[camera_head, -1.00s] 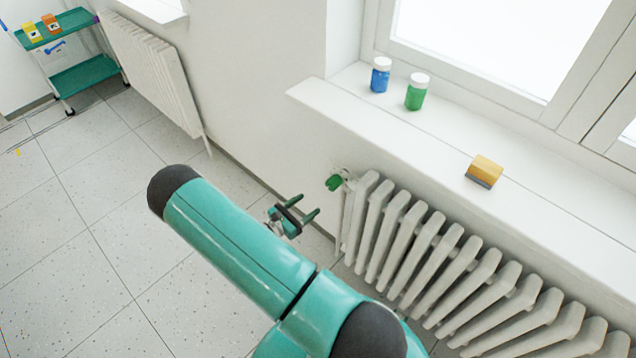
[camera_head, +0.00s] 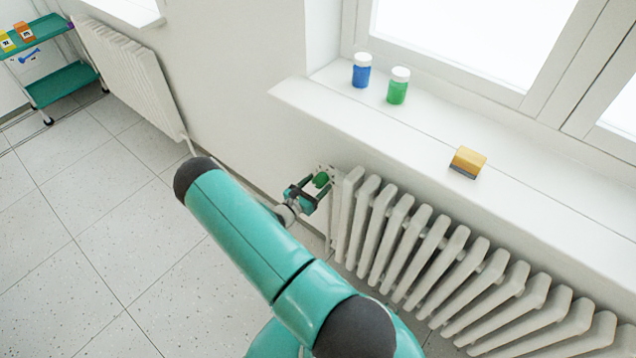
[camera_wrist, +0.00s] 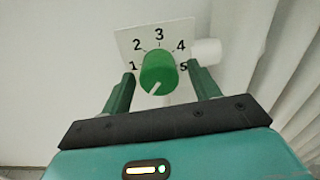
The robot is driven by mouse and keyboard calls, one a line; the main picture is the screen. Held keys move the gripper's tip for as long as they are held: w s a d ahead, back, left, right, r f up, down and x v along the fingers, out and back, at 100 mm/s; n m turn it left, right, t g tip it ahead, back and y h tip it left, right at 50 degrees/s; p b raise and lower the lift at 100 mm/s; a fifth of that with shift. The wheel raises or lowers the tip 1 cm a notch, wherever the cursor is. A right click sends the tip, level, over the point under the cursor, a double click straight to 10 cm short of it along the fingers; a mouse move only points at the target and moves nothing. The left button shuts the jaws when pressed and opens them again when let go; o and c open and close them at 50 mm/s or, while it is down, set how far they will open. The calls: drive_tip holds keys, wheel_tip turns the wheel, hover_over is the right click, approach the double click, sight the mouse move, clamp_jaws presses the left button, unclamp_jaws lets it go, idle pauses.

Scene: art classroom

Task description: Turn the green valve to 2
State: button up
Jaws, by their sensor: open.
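The green valve (camera_wrist: 158,70) is a round knob in front of a white plate (camera_wrist: 126,38) numbered 1 to 5. Its white mark points down and slightly left, below the 1 and not at the 2. My gripper (camera_wrist: 160,74) is open, with one green finger on each side of the knob. Gaps seem to show between the fingers and the knob; contact cannot be told. In the head view the valve (camera_head: 321,180) sits at the radiator's left end, with my gripper (camera_head: 310,192) at it and partly covering it.
The white radiator (camera_head: 430,260) stands right of the valve, under the window sill (camera_head: 420,140). A teal cart (camera_head: 62,84) stands far left. The floor at left is clear.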

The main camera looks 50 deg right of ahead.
drive_tip(key=shift+d, duration=0.65)
drive_tip(key=c, duration=1)
drive_tip(key=shift+o, duration=0.2)
drive_tip(key=shift+w, duration=0.1)
